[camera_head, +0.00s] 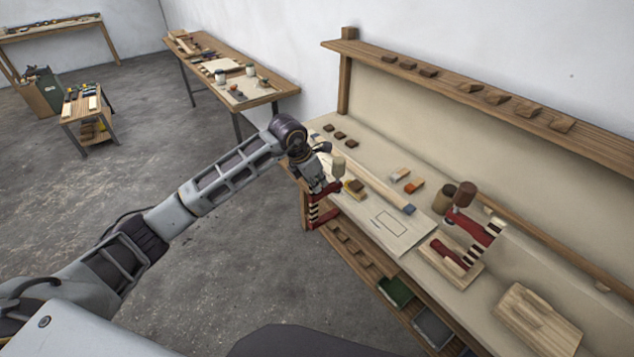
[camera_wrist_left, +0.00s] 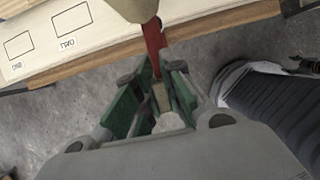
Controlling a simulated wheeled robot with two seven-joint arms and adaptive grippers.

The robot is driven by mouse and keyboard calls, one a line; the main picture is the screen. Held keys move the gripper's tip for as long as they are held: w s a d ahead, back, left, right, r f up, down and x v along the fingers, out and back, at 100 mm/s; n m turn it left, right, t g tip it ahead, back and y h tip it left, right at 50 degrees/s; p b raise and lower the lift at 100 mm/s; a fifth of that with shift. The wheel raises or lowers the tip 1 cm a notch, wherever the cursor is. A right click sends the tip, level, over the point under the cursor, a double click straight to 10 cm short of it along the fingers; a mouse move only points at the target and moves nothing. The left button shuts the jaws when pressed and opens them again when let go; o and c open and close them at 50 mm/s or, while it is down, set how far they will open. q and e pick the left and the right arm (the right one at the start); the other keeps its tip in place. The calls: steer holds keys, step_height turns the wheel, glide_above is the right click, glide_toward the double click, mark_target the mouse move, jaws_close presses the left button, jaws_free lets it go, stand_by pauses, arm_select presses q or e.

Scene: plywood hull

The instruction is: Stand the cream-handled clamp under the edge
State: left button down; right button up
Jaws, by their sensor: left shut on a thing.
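The cream-handled clamp has a cream handle (camera_head: 338,167) and a red frame (camera_head: 322,214) with pale and dark bands. It hangs upright at the near left edge of the bench, handle up. My left gripper (camera_head: 323,187) is shut on it; its lower frame reaches below the bench top. In the left wrist view, the green-padded fingers (camera_wrist_left: 155,98) close around the red bar (camera_wrist_left: 154,42), with the cream handle (camera_wrist_left: 135,8) above. I cannot tell whether the clamp touches the edge. The pale plywood panel (camera_head: 400,240) lies along the bench front.
A brown-handled red clamp (camera_head: 470,240) stands on a wooden block farther right. Small blocks (camera_head: 408,180) lie behind the panel. Outlines labelled ONE and TWO (camera_wrist_left: 67,43) show on the pale board. A lower shelf (camera_head: 360,258) holds bins. Open floor lies left of the bench.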

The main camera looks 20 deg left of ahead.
mark_target(341, 169)
arm_select(q)
steer(key=shift+r+b, duration=0.1)
steer(key=shift+b, duration=0.2)
stand_by(0.6)
steer(key=shift+w, duration=0.1)
stand_by(0.4)
steer(key=shift+w+d+b, duration=0.45)
steer(key=shift+w+d, duration=0.4)
steer(key=shift+w, duration=0.2)
steer(key=shift+w+d, duration=0.6)
steer(key=shift+w, duration=0.15)
stand_by(0.7)
steer(key=shift+w+d+b, duration=0.5)
steer(key=shift+w+d, duration=0.25)
steer(key=shift+w, duration=0.2)
steer(key=shift+w+d+b, duration=0.45)
steer(key=shift+w+d, duration=0.25)
steer(key=shift+w, duration=0.2)
stand_by(0.3)
stand_by(0.5)
steer(key=c, duration=1.5)
jaws_free()
steer(key=shift+o, duration=0.2)
